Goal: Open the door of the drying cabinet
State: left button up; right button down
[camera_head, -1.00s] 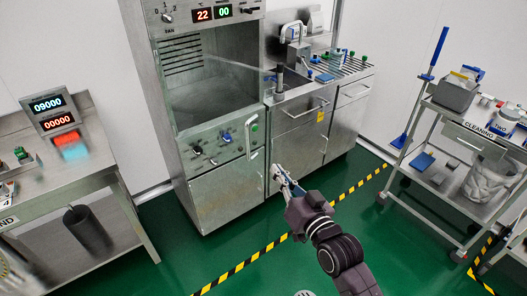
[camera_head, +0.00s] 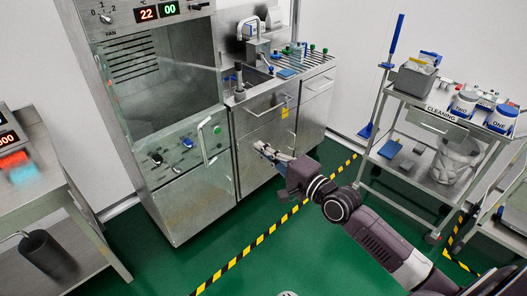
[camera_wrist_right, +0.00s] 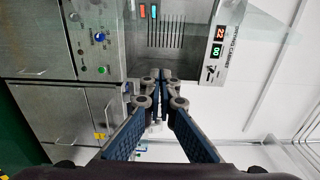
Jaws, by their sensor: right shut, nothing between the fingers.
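The steel drying cabinet (camera_head: 185,205) stands at the left of centre in the head view, with a display on top and a dark inner chamber. A white upright handle (camera_head: 210,141) shows at its right side, by the see-through door (camera_head: 205,115). In the wrist view the cabinet (camera_wrist_right: 185,30) lies sideways, and a clear pane (camera_wrist_right: 262,22) slants out at top right. I cannot tell how far the door is open. My right gripper (camera_head: 262,148) is shut and empty, to the right of the handle and apart from it in the picture. My left gripper is not in view.
A steel sink unit (camera_head: 262,125) with drawers adjoins the cabinet on the right. A cleaning trolley (camera_head: 440,125) stands at the far right, and a steel table (camera_head: 40,190) at the left. Green floor with a yellow-black stripe (camera_head: 262,240) is clear in front.

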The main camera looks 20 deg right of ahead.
jog(key=w+a+p, duration=0.3)
jog(key=a, duration=0.2)
jog(key=shift+w+a+p, duration=0.15)
jog(key=shift+w+p, duration=0.15)
jog(key=shift+p, duration=0.1)
jog(key=shift+f, duration=0.1)
jog(key=shift+a, duration=0.1)
